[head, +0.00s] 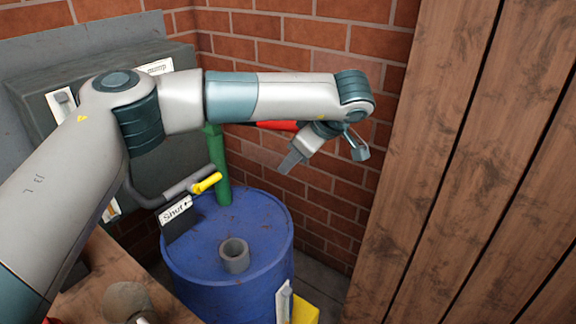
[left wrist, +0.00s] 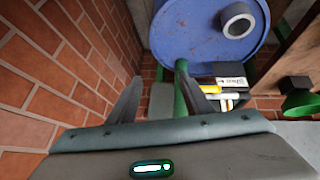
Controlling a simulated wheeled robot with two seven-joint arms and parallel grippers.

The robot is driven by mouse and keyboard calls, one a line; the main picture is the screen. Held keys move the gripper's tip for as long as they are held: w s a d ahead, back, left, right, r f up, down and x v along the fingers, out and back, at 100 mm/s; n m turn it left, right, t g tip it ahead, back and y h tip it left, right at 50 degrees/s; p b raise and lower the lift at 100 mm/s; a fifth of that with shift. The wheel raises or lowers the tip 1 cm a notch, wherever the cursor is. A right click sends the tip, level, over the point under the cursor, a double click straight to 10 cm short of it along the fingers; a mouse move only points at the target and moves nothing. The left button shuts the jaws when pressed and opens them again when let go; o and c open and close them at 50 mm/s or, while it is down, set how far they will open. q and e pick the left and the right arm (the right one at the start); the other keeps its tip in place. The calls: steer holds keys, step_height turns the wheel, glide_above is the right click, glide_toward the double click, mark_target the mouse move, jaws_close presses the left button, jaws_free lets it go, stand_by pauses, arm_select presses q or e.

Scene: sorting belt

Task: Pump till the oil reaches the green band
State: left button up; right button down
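A green pump post (head: 217,165) stands upright at the back of a blue drum (head: 240,215). A red handle (head: 277,125) shows partly behind my left arm; its outer end is hidden near the wrist. My left gripper (head: 323,162) hangs right of the post, above and behind the drum, with fingers spread and nothing between them. In the left wrist view the open fingers (left wrist: 160,82) point toward the drum (left wrist: 195,30) and green post (left wrist: 181,75). A yellow lever (head: 207,183) sits on a grey pipe beside a "Shut" sign (head: 175,212). I see no readable oil level. My right gripper is out of view.
A grey box labelled "pump" (head: 25,95) stands behind my left arm. Brick walls close the back, and wooden planks (head: 450,170) rise at right. A grey collar (head: 234,256) tops the drum. A yellow object (head: 304,310) is in front of it. A wooden surface is at lower left.

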arm_select(q)
steer(key=v, duration=1)
steer(key=shift+s+b, duration=0.25)
steer(key=shift+b, duration=0.15)
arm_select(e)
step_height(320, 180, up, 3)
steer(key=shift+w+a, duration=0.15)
arm_select(q)
steer(key=shift+d+r, duration=0.1)
